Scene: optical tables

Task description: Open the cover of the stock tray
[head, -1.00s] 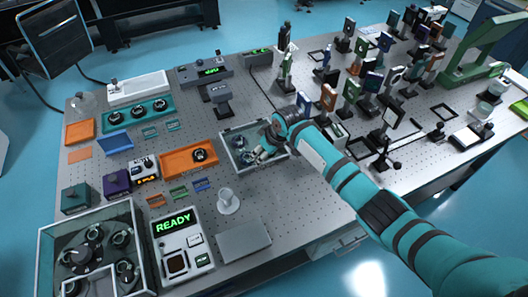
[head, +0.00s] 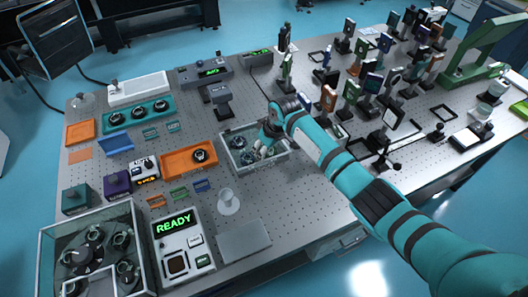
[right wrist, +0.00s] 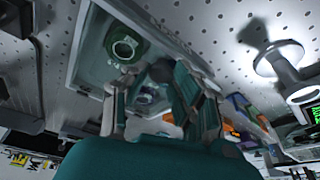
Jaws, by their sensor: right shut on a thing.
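The stock tray (head: 232,167) is a grey-rimmed box in the middle of the table, with dark round mounted parts inside. It also shows in the right wrist view (right wrist: 84,50), where a green ringed part is seen through its clear cover (right wrist: 160,40). My right gripper (head: 266,148) reaches down over the right part of the tray. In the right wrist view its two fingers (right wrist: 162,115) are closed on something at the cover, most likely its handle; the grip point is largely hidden. I cannot tell whether the cover is lifted. My left gripper is not in view.
An orange tray (head: 178,161) lies left of the stock tray. A white cup-like stand (head: 228,203) and a flat grey plate (head: 244,242) are in front. Several upright optics mounts crowd the right side. A larger glass-walled box (head: 48,245) stands front left.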

